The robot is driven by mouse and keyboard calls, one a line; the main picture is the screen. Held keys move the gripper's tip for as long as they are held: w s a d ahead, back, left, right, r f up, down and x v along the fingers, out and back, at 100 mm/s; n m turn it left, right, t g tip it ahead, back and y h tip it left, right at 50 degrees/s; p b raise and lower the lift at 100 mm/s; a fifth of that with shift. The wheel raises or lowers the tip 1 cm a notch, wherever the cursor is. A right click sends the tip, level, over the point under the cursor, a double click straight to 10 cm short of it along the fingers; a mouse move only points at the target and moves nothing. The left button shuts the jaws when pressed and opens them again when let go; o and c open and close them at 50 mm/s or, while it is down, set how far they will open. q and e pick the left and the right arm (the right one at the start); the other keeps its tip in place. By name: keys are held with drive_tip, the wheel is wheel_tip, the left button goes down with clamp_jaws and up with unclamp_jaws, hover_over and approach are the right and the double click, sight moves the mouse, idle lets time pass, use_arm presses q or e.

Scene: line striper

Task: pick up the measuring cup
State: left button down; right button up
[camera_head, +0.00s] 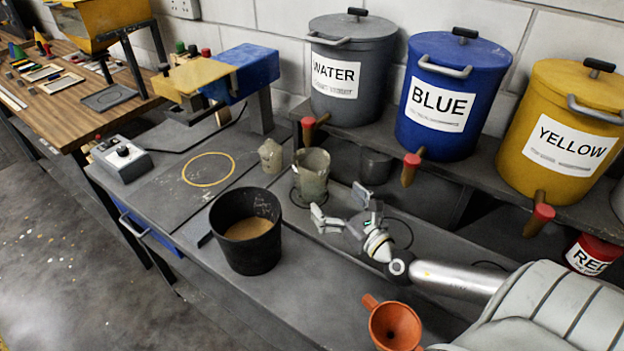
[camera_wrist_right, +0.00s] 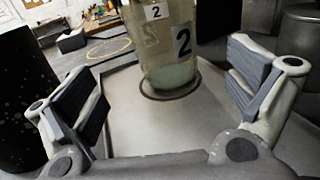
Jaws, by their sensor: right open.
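A translucent, greenish measuring cup (camera_head: 312,176) stands upright on the grey bench below the shelf. In the right wrist view the cup (camera_wrist_right: 165,50) shows a white label with a 2, pale liquid or tint at its bottom, and a dark ring around its base; its top is cut off. My right gripper (camera_head: 340,204) is open and empty in front of the cup, low over the bench. In the wrist view its fingers (camera_wrist_right: 162,75) stand to either side of the cup, with the cup beyond them and a gap between. My left gripper is not in view.
A black bucket (camera_head: 247,250) with tan contents stands left of my right gripper. A small pale jug (camera_head: 270,156) is behind it, left of the cup. Blue (camera_head: 449,132), grey and yellow tanks with red-tipped taps stand on the shelf above. An orange funnel (camera_head: 395,326) is at the front.

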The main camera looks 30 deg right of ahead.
sight(321, 187)
drive_tip(key=shift+w+d+f, duration=0.35)
drive_tip(key=shift+w+f, duration=0.4)
drive_tip(key=shift+w+r, duration=0.15)
drive_tip(key=shift+w, duration=0.2)
drive_tip(key=w, duration=0.3)
drive_tip(key=shift+w+a, duration=0.1)
drive_tip(key=shift+w, duration=0.2)
drive_tip(key=shift+w+f+p, duration=0.2)
drive_tip(key=shift+w+p, duration=0.2)
drive_tip(key=shift+w, duration=1.1)
drive_tip(key=shift+w+f+p, duration=0.2)
drive_tip(key=shift+w+p, duration=0.15)
drive_tip(key=shift+w, duration=1.1)
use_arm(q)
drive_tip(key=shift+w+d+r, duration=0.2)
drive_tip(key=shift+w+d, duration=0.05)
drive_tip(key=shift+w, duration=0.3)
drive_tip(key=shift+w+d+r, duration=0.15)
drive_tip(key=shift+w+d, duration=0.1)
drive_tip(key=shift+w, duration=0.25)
use_arm(e)
drive_tip(key=c, duration=1)
drive_tip(key=shift+c, duration=0.2)
drive_tip(key=shift+r, duration=0.1)
